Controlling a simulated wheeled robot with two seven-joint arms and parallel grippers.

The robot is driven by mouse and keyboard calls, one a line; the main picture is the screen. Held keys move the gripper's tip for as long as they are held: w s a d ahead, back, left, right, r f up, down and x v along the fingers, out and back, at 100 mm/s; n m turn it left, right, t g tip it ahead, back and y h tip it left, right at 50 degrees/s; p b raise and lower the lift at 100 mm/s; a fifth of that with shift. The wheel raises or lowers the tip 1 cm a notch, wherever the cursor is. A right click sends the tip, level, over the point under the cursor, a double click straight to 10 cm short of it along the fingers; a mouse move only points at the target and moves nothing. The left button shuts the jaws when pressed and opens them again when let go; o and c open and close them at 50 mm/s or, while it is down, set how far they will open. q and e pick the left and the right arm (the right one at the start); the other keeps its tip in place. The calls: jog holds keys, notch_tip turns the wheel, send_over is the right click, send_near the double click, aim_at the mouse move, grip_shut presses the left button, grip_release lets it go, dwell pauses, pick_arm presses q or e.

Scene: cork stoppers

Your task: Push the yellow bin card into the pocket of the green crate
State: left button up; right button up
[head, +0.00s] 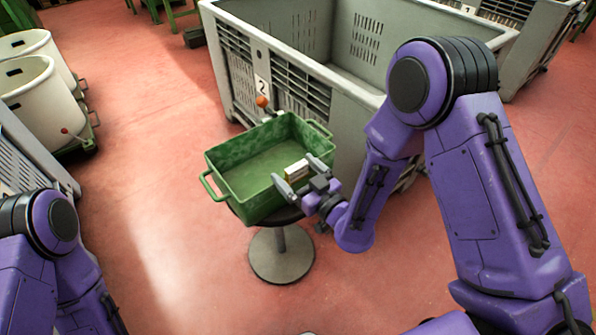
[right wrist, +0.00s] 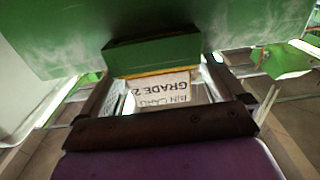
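The green crate (head: 228,196) sits on a small round stand, with its inside empty. The yellow bin card (head: 297,171) shows pale with a yellow edge at the crate's near right wall. In the right wrist view the card (right wrist: 164,88) reads "GRADE 2" upside down. Its yellow far edge is at the green pocket (right wrist: 150,51); whether it has entered the pocket I cannot tell. My left gripper is out of view; only that arm shows at lower left.
A large grey slatted bin (head: 285,85) marked 2 stands right behind the crate. White tubs (head: 38,100) stand at the left. The red floor in front is open.

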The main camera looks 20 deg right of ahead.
jog(key=b+v, duration=0.1)
jog(key=v, duration=0.4)
jog(key=shift+s+d+f+b, duration=0.1)
jog(key=shift+s+f+b, duration=0.1)
jog(key=shift+s+b, duration=0.1)
jog(key=p+v, duration=0.1)
jog(key=v, duration=0.1)
jog(key=p+v, duration=0.2)
jog(key=v, duration=0.1)
jog(key=shift+r, duration=0.25)
